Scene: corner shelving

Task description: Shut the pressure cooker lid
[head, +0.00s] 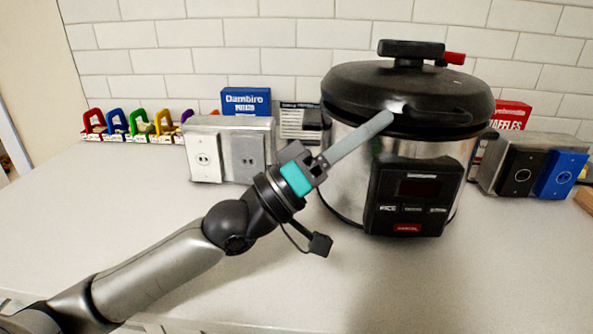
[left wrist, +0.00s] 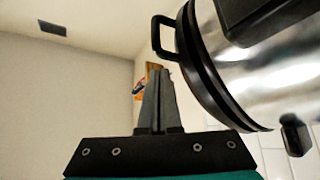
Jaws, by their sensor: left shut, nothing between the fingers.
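The pressure cooker (head: 345,150) has a steel body with a black front panel and stands on the counter against the wall. In the left wrist view, the shut fingers (left wrist: 158,75) are beside the dark rim, with the steel body (left wrist: 265,75) at right.
Grey boxes with switch-like panels stand left (head: 232,125) and right (head: 495,165) of the cooker. A blue box (head: 246,98), a red box (head: 512,113) and colourful holders (head: 140,124) are near the wall. The front counter (head: 120,215) is clear on the left.

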